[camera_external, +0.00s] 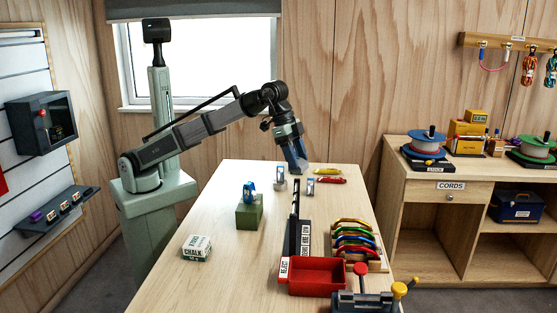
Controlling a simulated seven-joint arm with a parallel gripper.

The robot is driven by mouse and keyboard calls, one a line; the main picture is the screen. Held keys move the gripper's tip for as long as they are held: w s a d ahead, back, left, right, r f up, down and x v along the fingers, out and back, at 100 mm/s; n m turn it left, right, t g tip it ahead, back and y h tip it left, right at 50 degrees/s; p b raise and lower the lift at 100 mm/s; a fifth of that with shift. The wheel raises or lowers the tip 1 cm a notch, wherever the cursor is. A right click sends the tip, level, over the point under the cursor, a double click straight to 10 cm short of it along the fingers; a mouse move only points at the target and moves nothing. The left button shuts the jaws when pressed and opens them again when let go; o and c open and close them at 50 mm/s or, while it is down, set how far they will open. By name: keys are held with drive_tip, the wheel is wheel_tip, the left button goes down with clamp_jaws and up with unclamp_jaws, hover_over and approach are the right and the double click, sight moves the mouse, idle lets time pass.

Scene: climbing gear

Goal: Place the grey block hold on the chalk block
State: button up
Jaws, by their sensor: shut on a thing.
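The chalk block (196,248), white and green with "CHALK" lettering, lies on the near left of the table. My gripper (299,163) reaches down over the far part of the table, well away from the chalk block. Its blue fingers are shut on a small grey thing at their tips, which looks like the grey block hold (301,169). The fingers hide most of it, and I cannot tell whether it touches the table.
A green block (249,216) with a blue item on it stands between gripper and chalk block. Small blue-and-grey items (280,178) stand nearby. A dark divider, a red tray (318,277) and a rack of coloured carabiners (355,244) fill the right side.

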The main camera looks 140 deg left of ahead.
drive_tip(key=s+d+m, duration=0.2)
drive_tip(key=d, duration=1.4)
drive_tip(key=m+h, duration=0.2)
hover_over(198, 244)
drive_tip(key=s, duration=0.2)
drive_tip(key=shift+f, duration=7.85)
drive_tip(key=shift+f, duration=0.2)
drive_tip(key=o, duration=1.1)
drive_tip(key=shift+c, duration=0.2)
drive_tip(key=shift+r, duration=0.2)
drive_tip(key=v, duration=1.2)
drive_tip(key=shift+s+d, duration=0.15)
